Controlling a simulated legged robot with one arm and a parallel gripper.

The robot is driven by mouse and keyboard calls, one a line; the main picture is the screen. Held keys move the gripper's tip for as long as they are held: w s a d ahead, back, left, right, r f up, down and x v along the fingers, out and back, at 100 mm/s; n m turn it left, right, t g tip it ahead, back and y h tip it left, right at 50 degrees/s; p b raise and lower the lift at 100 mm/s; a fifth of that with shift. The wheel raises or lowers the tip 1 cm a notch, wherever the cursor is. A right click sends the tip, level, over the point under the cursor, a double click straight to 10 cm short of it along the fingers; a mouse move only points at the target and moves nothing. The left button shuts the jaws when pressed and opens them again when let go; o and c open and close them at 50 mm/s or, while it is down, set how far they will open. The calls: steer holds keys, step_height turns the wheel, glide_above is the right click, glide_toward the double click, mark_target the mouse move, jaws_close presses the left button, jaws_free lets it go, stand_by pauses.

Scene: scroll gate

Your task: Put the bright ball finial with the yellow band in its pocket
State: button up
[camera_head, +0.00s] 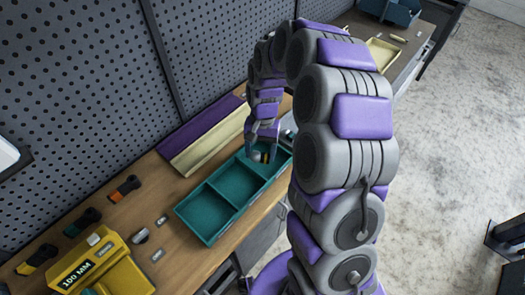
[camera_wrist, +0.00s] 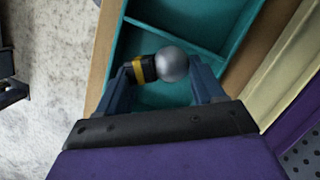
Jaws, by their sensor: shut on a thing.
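The ball finial shows in the wrist view as a shiny silver ball (camera_wrist: 172,64) on a black stem with a yellow band (camera_wrist: 138,69). My gripper (camera_wrist: 162,75) is shut on it, with the finial lying across between the two blue fingers. In the head view my gripper (camera_head: 263,152) is over the far end of a teal tray (camera_head: 212,238), and a bit of the yellow band shows between the fingers. The tray has several compartments split by thin walls. The near and middle ones look empty. I cannot tell whether the finial touches the tray floor.
A cream strip (camera_head: 207,142) and a purple strip (camera_head: 198,122) lie behind the tray, by the pegboard (camera_head: 85,80). A yellow 100 MM block (camera_head: 100,262), small metal parts and several orange, teal and yellow-marked pieces are at the left. A cream tray (camera_head: 382,52) stands far right.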

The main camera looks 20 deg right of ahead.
steer(key=w+d, duration=0.2)
steer(key=d, duration=0.1)
steer(key=shift+w+f, duration=0.15)
steer(key=shift+w, duration=0.05)
steer(key=shift+w+a+b, duration=0.3)
steer(key=shift+a, duration=0.1)
steer(key=f, duration=0.1)
steer(key=a+f+b, duration=0.1)
steer(key=f, duration=0.1)
steer(key=shift+s, duration=0.15)
steer(key=shift+f, duration=0.35)
steer(key=shift+d+r, duration=0.1)
steer(key=shift+d, duration=0.65)
steer(key=shift+f, duration=0.2)
steer(key=shift+a+f, duration=0.35)
steer(key=shift+a, duration=0.2)
steer(key=o, duration=1.7)
steer(key=shift+d, duration=0.45)
steer(key=shift+a, duration=0.25)
